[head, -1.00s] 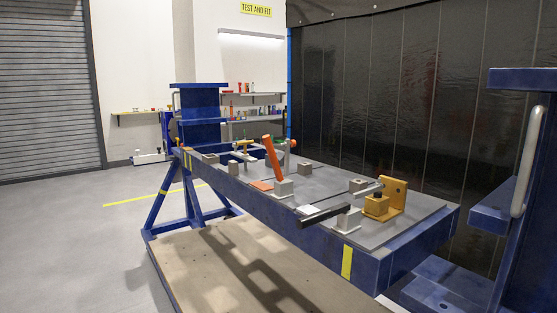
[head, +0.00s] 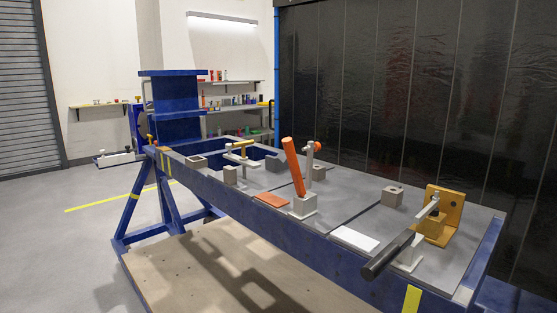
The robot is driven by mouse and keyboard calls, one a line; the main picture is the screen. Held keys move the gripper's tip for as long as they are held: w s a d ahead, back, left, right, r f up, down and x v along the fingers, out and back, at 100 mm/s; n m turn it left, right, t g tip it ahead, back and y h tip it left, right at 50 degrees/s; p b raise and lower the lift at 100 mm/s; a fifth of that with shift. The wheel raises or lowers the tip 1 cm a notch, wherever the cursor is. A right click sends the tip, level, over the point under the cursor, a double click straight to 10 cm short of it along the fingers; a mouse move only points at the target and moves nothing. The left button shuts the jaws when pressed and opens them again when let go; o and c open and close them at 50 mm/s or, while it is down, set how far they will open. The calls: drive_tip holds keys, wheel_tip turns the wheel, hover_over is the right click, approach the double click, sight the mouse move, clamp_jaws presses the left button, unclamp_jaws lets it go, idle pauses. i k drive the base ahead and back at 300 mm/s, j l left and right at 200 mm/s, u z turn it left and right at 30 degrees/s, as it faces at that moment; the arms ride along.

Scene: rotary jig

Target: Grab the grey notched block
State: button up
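Several small grey blocks sit on the blue jig table's grey top (head: 345,208). One with a hollow top (head: 197,160) is at the far left corner. A darker grey block (head: 273,164) sits at the back edge, left of the orange clamp handle; its outline looks stepped, but it is too small to be sure of a notch. Another grey block (head: 392,196) with a hole in its top is right of centre. I cannot tell for certain which is the notched one. My gripper is not in view.
Clamps stand among the blocks: one with an orange handle (head: 293,168), one with a black handle (head: 388,256) overhanging the front edge, one with a yellow handle (head: 240,146). A yellow-orange angle bracket (head: 441,215) stands at right. Open floor (head: 75,240) lies left.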

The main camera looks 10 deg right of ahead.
sight(280, 162)
drive_tip(key=i+j+z, duration=0.15)
drive_tip(key=i+j, duration=0.25)
drive_tip(key=i+j+z, duration=0.15)
drive_tip(key=i+j, duration=0.25)
drive_tip(key=i+j+z, duration=0.2)
drive_tip(key=i+j, duration=0.2)
drive_tip(key=j, duration=0.25)
